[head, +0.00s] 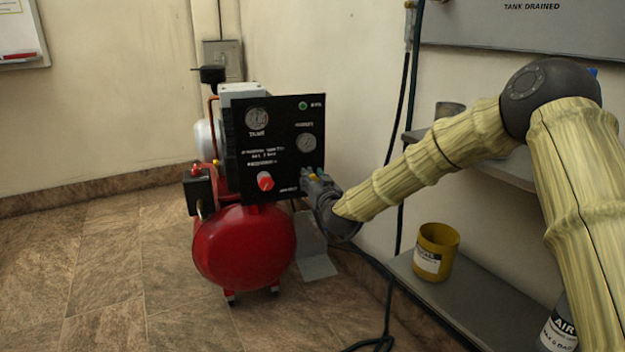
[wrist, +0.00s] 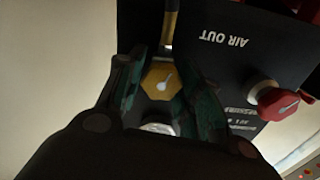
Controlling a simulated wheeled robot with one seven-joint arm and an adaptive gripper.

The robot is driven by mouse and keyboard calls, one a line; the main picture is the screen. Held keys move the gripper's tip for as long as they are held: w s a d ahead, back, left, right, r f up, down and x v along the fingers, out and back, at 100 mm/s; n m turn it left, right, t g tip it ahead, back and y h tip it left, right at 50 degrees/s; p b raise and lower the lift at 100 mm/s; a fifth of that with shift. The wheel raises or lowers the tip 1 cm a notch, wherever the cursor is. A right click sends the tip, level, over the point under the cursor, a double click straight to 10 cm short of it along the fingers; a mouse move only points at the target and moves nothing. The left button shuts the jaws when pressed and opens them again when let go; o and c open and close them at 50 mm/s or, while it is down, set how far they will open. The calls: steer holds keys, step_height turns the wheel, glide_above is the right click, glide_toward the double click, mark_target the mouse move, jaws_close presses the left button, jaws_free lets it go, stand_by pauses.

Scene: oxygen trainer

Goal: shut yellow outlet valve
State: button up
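The yellow outlet valve (wrist: 161,82) is a six-sided knob with a pale pointer mark, under the upside-down "AIR OUT" label in the wrist view. My gripper (wrist: 162,80) is around it, with one green-lined finger on each side. The fingers look spread and close to the knob's sides; I cannot tell whether they touch it. In the head view my gripper (head: 310,178) is at the lower right edge of the black panel (head: 285,165), and the valve is mostly hidden by it.
A red knob (wrist: 277,103) is to the right of the valve in the wrist view, also on the panel in the head view (head: 265,181). The red tank (head: 245,248) is below. A shelf with a yellow can (head: 436,252) stands at right. Floor at left is clear.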

steer(key=shift+o, duration=1)
steer(key=shift+s, duration=0.1)
steer(key=v, duration=1.2)
steer(key=shift+r+p, duration=0.2)
steer(key=shift+p, duration=0.55)
